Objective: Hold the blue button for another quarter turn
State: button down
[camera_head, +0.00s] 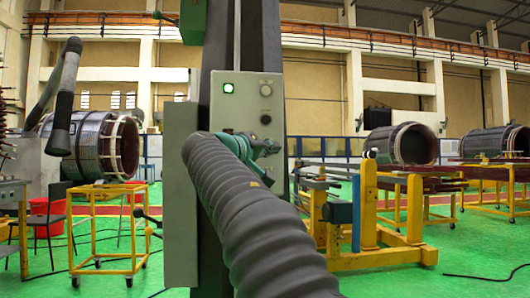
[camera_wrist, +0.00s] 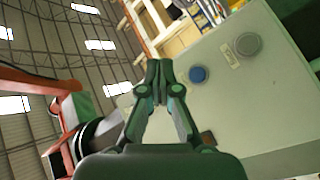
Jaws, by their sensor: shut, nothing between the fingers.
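The blue button (camera_wrist: 198,74) is on a pale grey control panel (camera_wrist: 230,95) in the wrist view, just right of my fingertips. A grey round button (camera_wrist: 248,44) sits beyond it, with a small label between them. My gripper (camera_wrist: 158,68) is shut and empty, its tips meeting left of the blue button; I cannot tell whether they touch the panel. In the head view my gripper (camera_head: 268,147) is at the lower part of the control box (camera_head: 243,105), partly behind my arm. A green lamp (camera_head: 228,88) is lit there. I cannot make out the blue button in that view.
The control box is fixed to a dark column (camera_head: 242,38). A stator (camera_head: 92,147) rests on a yellow cart (camera_head: 101,187) at left. A yellow and blue winding stand (camera_head: 370,215) is at right, with more stators behind. Green floor is open at lower right.

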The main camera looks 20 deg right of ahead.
jog(key=w+d+p, duration=0.2)
jog(key=w+p, duration=0.3)
jog(key=w, duration=0.3)
jog(key=shift+w+d+p, duration=0.25)
jog(key=shift+p, duration=0.15)
jog(key=shift+w, duration=0.15)
dwell(1.3)
jog(key=shift+w+d, duration=0.1)
jog(key=shift+w, duration=0.15)
jog(key=shift+w+d+p, duration=0.1)
jog(key=shift+w+p, duration=0.25)
jog(key=shift+p, duration=0.1)
dwell(4.7)
